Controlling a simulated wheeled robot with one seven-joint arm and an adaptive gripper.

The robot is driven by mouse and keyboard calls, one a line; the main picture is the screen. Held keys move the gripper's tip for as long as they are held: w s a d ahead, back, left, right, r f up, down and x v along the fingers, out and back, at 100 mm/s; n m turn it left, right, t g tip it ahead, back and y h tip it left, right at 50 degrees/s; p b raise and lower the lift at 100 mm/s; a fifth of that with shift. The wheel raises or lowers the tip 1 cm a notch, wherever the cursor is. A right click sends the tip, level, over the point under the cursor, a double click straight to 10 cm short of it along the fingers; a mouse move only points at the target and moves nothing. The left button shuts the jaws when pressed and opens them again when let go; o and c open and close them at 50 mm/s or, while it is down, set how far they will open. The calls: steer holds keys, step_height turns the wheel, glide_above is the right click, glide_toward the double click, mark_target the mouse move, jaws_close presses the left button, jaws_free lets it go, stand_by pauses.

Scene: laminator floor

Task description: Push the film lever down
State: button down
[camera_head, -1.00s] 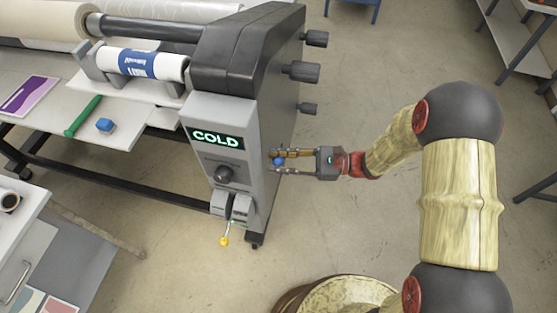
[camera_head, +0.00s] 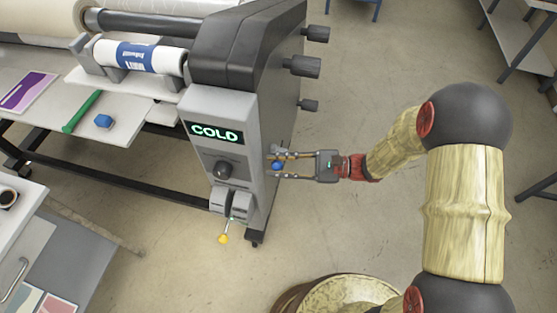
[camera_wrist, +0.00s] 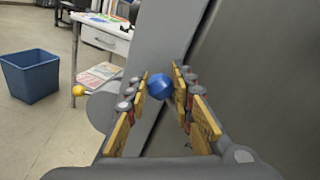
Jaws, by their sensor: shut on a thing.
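A blue ball knob (camera_head: 277,166) sits at the right side of the grey laminator (camera_head: 266,110), below the level of its COLD display. In the wrist view the blue knob (camera_wrist: 160,87) is between the tips of my two fingers; its lever arm is mostly hidden. My gripper (camera_head: 280,166) reaches in from the right and is shut on the blue knob. A second lever with a yellow ball (camera_head: 223,239) sticks out low at the machine's front, apart from my gripper. The yellow ball also shows in the wrist view (camera_wrist: 78,90). Neither ball carries a readable label.
A dark dial (camera_head: 222,170) and grey pedal-like blocks are on the front panel. Dark knobs (camera_head: 305,67) stick out of the machine's right side above my gripper. A blue bin (camera_wrist: 30,75) stands on the floor. The floor right of the machine is open.

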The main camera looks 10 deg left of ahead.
steer(key=s+f+n+b, duration=0.1)
steer(key=f+b, duration=0.1)
steer(key=f+n+b, duration=0.2)
steer(key=s+f+n+t+h+b, duration=0.1)
steer(key=f+n+b, duration=0.1)
steer(key=f, duration=0.1)
steer(key=shift+s+a+b, duration=0.1)
steer(key=shift+s+b, duration=0.25)
step_height(320, 180, down, 2)
steer(key=n+b, duration=0.2)
steer(key=b, duration=0.1)
steer(key=shift+f+n+t, duration=0.2)
steer(key=shift+n+t, duration=0.1)
steer(key=shift+n, duration=0.1)
steer(key=shift+b, duration=0.3)
steer(key=c, duration=1.6)
jaws_free()
steer(key=shift+o, duration=0.3)
steer(key=shift+w, duration=0.1)
steer(key=d+r, duration=0.2)
steer(key=d, duration=1)
steer(key=shift+w, duration=0.15)
